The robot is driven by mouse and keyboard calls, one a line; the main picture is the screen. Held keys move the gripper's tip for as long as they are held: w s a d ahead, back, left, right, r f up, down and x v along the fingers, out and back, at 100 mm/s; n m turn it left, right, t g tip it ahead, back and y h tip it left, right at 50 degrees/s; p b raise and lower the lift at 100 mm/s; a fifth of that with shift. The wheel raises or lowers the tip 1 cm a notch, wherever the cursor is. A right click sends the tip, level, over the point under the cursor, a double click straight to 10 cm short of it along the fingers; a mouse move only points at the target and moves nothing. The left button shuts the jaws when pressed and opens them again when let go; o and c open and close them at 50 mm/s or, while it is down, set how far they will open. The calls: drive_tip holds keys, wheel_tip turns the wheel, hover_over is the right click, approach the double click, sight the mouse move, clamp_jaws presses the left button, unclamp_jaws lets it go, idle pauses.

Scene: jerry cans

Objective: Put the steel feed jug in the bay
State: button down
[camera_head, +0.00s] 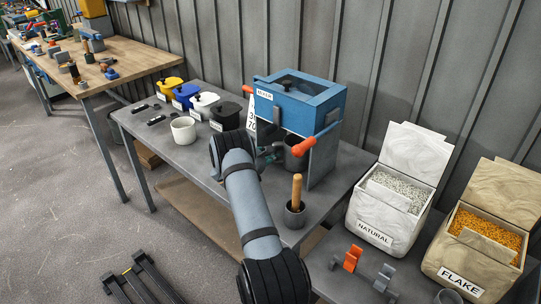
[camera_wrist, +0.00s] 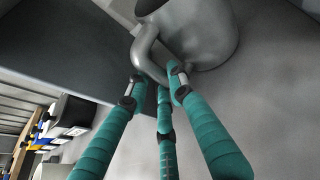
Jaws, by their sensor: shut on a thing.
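The grey steel feed jug (camera_head: 295,158) is below the blue machine (camera_head: 300,100), just inside or in front of the open space under it; I cannot tell which. The machine has orange-gripped handles and a grey side panel. My gripper (camera_head: 272,154) is left of the jug, partly hidden behind my arm. In the wrist view, the jug (camera_wrist: 212,30) shows at the top with its curved handle (camera_wrist: 146,48). My teal fingers (camera_wrist: 160,88) are shut on the handle. The jug's base and its contact with any surface are unclear.
A dark pot holding a wooden-handled tool (camera_head: 296,213) stands at the front of the grey table (camera_head: 165,160). Lidded yellow, blue, white and black tubs (camera_head: 225,117) and a white pot (camera_head: 183,131) stand left. NATURAL (camera_head: 375,237) and FLAKE (camera_head: 462,283) bins are right.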

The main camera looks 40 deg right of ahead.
drive_tip(key=shift+f, duration=0.1)
drive_tip(key=shift+f, duration=0.15)
drive_tip(key=c, duration=1.6)
unclamp_jaws()
drive_tip(key=shift+c, duration=0.2)
drive_tip(key=shift+o, duration=0.6)
drive_tip(key=shift+r, duration=0.35)
drive_tip(key=shift+a, duration=0.35)
drive_tip(key=b+v, duration=0.1)
drive_tip(key=v, duration=1)
drive_tip(key=shift+s, duration=0.15)
